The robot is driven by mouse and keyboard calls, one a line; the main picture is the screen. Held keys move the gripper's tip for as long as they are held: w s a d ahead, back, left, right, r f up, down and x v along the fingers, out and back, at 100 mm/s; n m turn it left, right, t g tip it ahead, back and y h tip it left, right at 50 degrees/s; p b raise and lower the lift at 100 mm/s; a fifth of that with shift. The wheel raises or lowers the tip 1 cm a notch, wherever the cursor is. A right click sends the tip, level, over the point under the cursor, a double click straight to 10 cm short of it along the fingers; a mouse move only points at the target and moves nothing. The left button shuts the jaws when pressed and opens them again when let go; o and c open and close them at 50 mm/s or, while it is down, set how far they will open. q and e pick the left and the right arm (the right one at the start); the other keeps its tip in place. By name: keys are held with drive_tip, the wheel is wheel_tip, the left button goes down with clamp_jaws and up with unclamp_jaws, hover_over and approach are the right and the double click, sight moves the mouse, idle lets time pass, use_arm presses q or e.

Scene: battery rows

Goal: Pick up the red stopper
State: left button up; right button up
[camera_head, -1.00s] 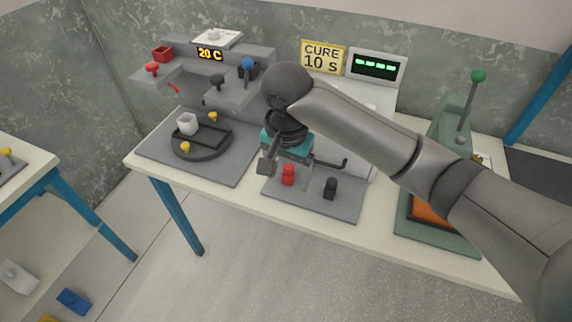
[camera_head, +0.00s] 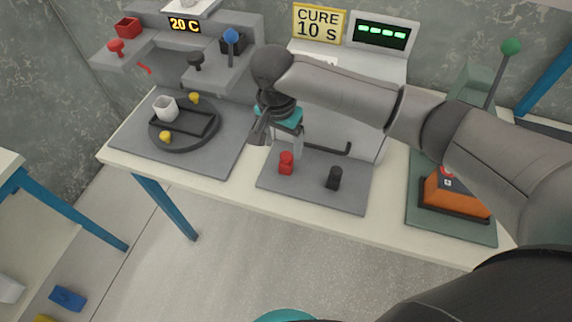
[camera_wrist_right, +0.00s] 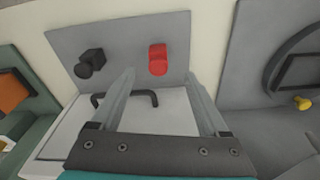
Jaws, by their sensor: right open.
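A small red stopper (camera_head: 286,162) stands on a grey plate (camera_head: 315,192) at the front of the bench, left of a similar black piece (camera_head: 334,178). In the right wrist view the red stopper (camera_wrist_right: 158,58) lies ahead, in line with the space between the fingers. My right gripper (camera_head: 260,128) is above and behind the stopper, slightly to its left, and apart from it. In the wrist view its fingers (camera_wrist_right: 165,90) are spread and empty. My left gripper does not show.
A thin black bent bar (camera_head: 330,149) is behind the stopper. Left stands a round dark platform (camera_head: 184,140) with a white cup (camera_head: 165,107) and yellow knobs. Another red knobbed piece (camera_head: 116,47) sits on a grey shelf. An orange block (camera_head: 455,195) is right.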

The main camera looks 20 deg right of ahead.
sight(286, 155)
drive_tip(key=shift+d+f, duration=0.15)
drive_tip(key=shift+f, duration=0.55)
drive_tip(key=f, duration=0.1)
drive_tip(key=f+b, duration=0.1)
drive_tip(key=f, duration=0.1)
drive_tip(key=shift+w+d+f+b, duration=0.2)
drive_tip(key=shift+d+f+b, duration=0.05)
drive_tip(key=shift+b, duration=0.05)
drive_tip(key=shift+f, duration=0.25)
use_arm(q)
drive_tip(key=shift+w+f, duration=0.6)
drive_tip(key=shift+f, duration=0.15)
use_arm(e)
drive_tip(key=shift+c, duration=0.2)
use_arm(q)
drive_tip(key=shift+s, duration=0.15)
use_arm(e)
clamp_jaws()
